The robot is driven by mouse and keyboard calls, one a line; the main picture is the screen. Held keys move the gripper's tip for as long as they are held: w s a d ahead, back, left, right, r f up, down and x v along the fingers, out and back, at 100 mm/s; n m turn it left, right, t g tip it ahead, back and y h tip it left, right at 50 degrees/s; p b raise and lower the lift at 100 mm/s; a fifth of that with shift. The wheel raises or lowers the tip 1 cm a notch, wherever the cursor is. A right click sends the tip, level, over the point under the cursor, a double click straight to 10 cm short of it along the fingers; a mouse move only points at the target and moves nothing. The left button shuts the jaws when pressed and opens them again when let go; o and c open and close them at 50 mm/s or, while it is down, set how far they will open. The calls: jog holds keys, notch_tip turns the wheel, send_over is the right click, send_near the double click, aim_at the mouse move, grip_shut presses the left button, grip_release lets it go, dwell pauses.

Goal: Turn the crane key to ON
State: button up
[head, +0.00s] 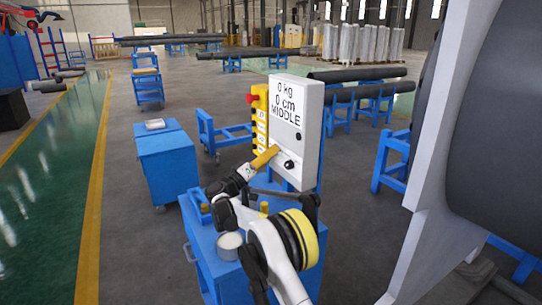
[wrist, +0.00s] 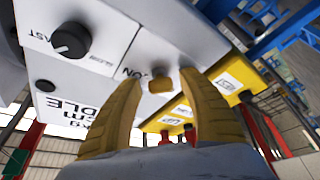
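The white crane control box (head: 305,115) stands upright on a blue stand and reads "0 kg 0 cm MIDDLE". My yellow gripper (head: 275,150) reaches its lower left front; the key is hidden there in the head view. In the wrist view my gripper (wrist: 160,78) is open. A small yellowish-brown key or knob (wrist: 160,85) sits between the fingertips, with a visible gap to each finger. The letters "ON" show beside it, partly covered by a finger. How far the key is turned is hard to tell.
A black FAST/SLOW knob (wrist: 72,40) is on the same panel, also seen in the head view (head: 290,164). A yellow button strip with a red button (head: 252,98) is on the box's left side. A blue cabinet (head: 170,165) stands left; a large dark cylinder (head: 495,120) stands right.

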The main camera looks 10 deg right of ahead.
jog(key=shift+f, duration=0.1)
jog(key=shift+s+a+f, duration=0.2)
jog(key=shift+s+a, duration=0.1)
jog(key=shift+a, duration=0.1)
jog(key=v, duration=1.1)
jog(key=shift+w+r, duration=0.1)
jog(key=shift+r, duration=0.1)
